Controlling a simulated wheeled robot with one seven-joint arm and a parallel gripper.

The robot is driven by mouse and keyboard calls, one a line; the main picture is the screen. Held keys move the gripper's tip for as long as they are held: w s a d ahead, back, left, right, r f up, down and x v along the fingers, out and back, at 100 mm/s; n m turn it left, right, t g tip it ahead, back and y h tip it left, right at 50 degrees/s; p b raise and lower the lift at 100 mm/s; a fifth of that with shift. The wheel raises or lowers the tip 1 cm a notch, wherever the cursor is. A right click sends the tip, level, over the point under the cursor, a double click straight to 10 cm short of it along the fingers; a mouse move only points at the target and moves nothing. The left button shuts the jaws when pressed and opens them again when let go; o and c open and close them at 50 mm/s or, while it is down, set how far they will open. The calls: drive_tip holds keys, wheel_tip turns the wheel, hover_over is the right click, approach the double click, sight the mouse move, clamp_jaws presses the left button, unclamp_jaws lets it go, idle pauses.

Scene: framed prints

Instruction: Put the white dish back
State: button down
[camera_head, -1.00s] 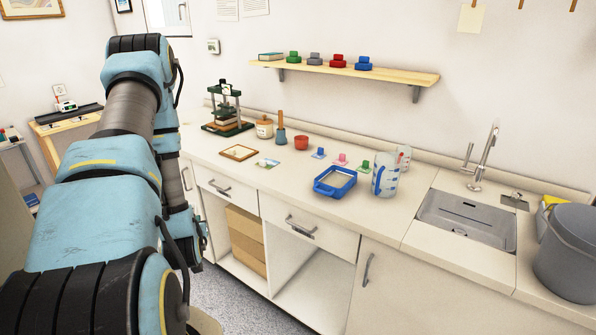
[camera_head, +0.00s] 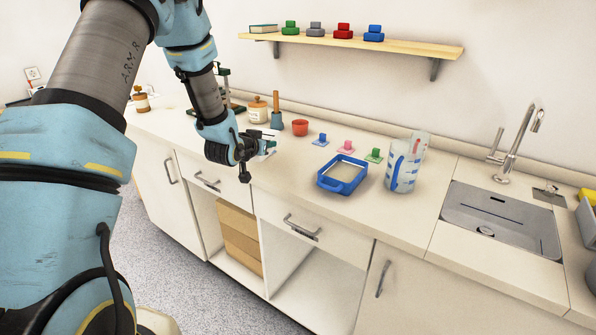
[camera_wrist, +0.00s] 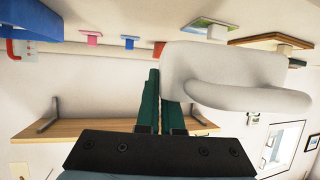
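The white dish (camera_wrist: 225,72) is large and close in the wrist view, a rounded shell with a curved lip. My gripper (camera_wrist: 160,82) has its two dark green fingers close together at the dish's left edge. In the head view my gripper (camera_head: 258,148) is over the counter's front part, left of the blue tray (camera_head: 343,175). The dish shows there only as a small pale patch by the fingers. Whether it touches the counter is unclear.
The sink (camera_head: 500,220) is at right. A wall shelf (camera_head: 350,43) holds several coloured items. The counter in front of the blue tray is bare.

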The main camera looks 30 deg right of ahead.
drive_tip(key=s+d+r+m+g+h+b, duration=0.1)
drive_tip(key=s+d+r+m+g+h, duration=0.25)
drive_tip(key=d, duration=0.65)
drive_tip(key=shift+n+t+y, duration=0.45)
drive_tip(key=shift+y, duration=0.3)
drive_tip(key=f+p, duration=0.1)
drive_tip(key=f, duration=0.2)
drive_tip(key=s+f+p, duration=0.1)
drive_tip(key=f, duration=0.2)
drive_tip(key=d+f, duration=0.1)
drive_tip(key=f, duration=0.2)
drive_tip(key=shift+s+p, duration=0.3)
drive_tip(key=shift+p, duration=0.1)
drive_tip(key=shift+f, duration=0.15)
drive_tip(key=c, duration=1.1)
unclamp_jaws()
